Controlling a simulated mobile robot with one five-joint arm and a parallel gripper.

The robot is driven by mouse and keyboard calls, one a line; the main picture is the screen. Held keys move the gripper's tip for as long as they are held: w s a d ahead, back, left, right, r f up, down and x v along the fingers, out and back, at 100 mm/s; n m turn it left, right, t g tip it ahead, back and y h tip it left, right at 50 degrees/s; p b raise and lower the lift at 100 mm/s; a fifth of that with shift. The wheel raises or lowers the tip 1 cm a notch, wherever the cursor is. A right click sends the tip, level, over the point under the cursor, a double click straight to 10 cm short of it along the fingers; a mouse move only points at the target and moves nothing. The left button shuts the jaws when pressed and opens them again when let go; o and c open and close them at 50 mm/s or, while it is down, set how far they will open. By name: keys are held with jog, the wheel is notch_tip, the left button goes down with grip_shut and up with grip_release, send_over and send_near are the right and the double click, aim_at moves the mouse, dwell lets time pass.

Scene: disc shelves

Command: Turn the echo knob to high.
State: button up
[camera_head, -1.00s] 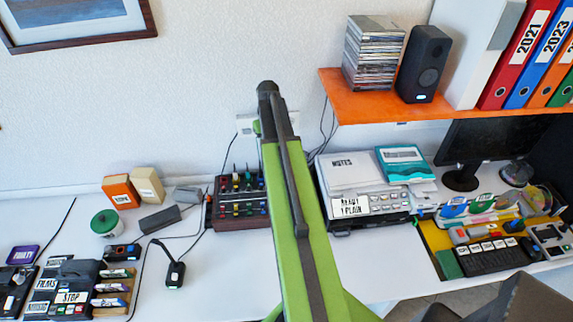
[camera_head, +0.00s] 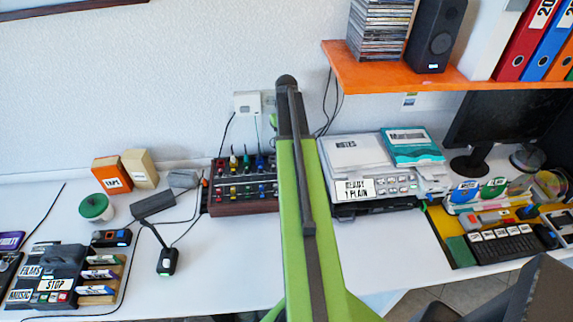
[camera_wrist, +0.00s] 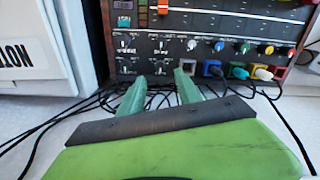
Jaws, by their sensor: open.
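The dark mixer box (camera_head: 226,208) with rows of coloured knobs and plugs stands on the white desk, left of my arm in the head view. Contact is not visible. My arm hides the mixer's right end in the head view.
Black cables lie by the mixer, below the gripper fingers in the wrist view. The printer (camera_head: 375,203) stands right of my arm. An orange shelf (camera_head: 450,78) overhangs the right side. A small black stand (camera_head: 166,262) is at front left, with bare desk right of it.

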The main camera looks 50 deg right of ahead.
notch_tip(320, 180, down, 7)
jog(key=b, duration=0.5)
jog(key=shift+f+b, duration=0.1)
jog(key=shift+b, duration=0.25)
grip_shut()
